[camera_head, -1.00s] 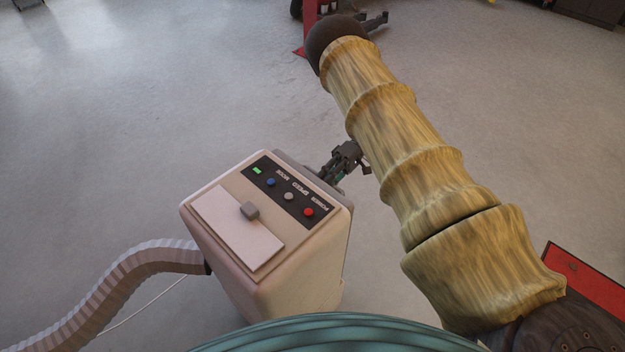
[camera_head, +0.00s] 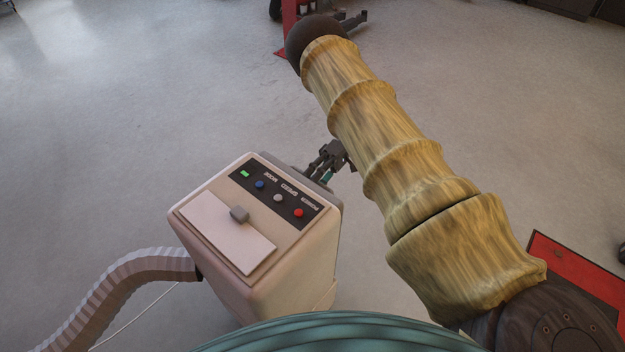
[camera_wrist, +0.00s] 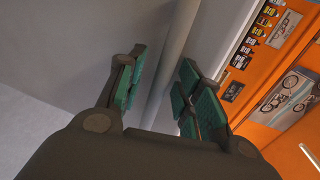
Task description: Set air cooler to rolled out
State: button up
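The air cooler (camera_head: 285,265) is a beige box low in the head view, with a dark panel of coloured buttons on top and a ribbed hose at its left. My gripper (camera_head: 322,176) is at the cooler's far right top edge, partly hidden behind it. In the wrist view my gripper (camera_wrist: 160,95) has its two green-padded fingers apart. A pale grey bar (camera_wrist: 170,75) runs lengthwise through the gap between them. I cannot tell whether the fingers touch the bar, or whether it belongs to the cooler.
Grey floor (camera_head: 150,110) is open to the left and beyond the cooler. A red post (camera_head: 290,25) stands at the back, and a red platform (camera_head: 580,272) lies at the right. The ribbed hose (camera_head: 130,280) and a thin white cord run to the lower left.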

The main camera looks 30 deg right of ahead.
jog(key=v, duration=1.2)
jog(key=shift+a, duration=0.1)
dwell(0.4)
